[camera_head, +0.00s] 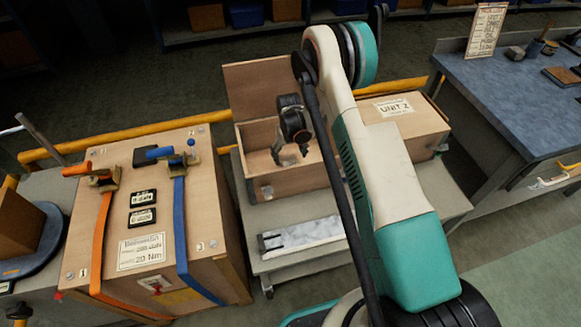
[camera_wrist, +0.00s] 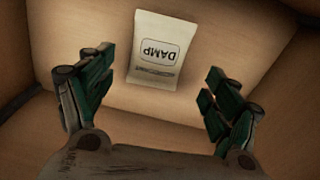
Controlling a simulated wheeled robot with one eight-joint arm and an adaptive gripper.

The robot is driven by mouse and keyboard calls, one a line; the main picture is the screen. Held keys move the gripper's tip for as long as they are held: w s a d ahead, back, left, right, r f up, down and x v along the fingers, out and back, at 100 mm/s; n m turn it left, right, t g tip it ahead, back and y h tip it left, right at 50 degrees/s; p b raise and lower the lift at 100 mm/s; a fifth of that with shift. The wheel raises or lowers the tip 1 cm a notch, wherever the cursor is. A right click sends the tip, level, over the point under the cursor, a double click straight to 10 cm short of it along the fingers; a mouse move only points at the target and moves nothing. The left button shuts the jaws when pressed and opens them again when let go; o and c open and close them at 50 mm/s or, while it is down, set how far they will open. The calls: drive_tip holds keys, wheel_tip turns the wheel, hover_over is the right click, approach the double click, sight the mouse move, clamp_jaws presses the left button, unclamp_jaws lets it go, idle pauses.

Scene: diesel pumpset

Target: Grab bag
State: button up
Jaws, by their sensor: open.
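The bag (camera_wrist: 160,40) is a small pale packet with a "DAMP" label, upside down in the wrist view. It lies inside an open wooden box (camera_head: 292,184), against its inner surface. My gripper (camera_wrist: 157,100) is open and empty, with its two green-padded fingers spread wide. The bag shows between and beyond the fingertips, apart from them. In the head view my gripper (camera_head: 292,157) is at the open box, pointing down into it. The bag cannot be made out in the head view.
The box's raised lid (camera_head: 262,88) stands behind the opening. A closed "UNIT 2" box (camera_head: 405,125) stands to the right on the same grey cart (camera_head: 262,222). A large strapped wooden crate (camera_head: 150,215) stands at left. A blue-topped workbench (camera_head: 510,95) is at right.

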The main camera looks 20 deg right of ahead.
sight(291, 163)
drive_tip(key=f+b, duration=0.1)
drive_tip(key=f, duration=0.3)
drive_tip(key=shift+s+d+f+b, duration=0.1)
drive_tip(key=shift+d+b, duration=0.1)
drive_tip(key=shift+b, duration=0.2)
drive_tip(key=c, duration=1.2)
drive_tip(key=shift+r, duration=0.2)
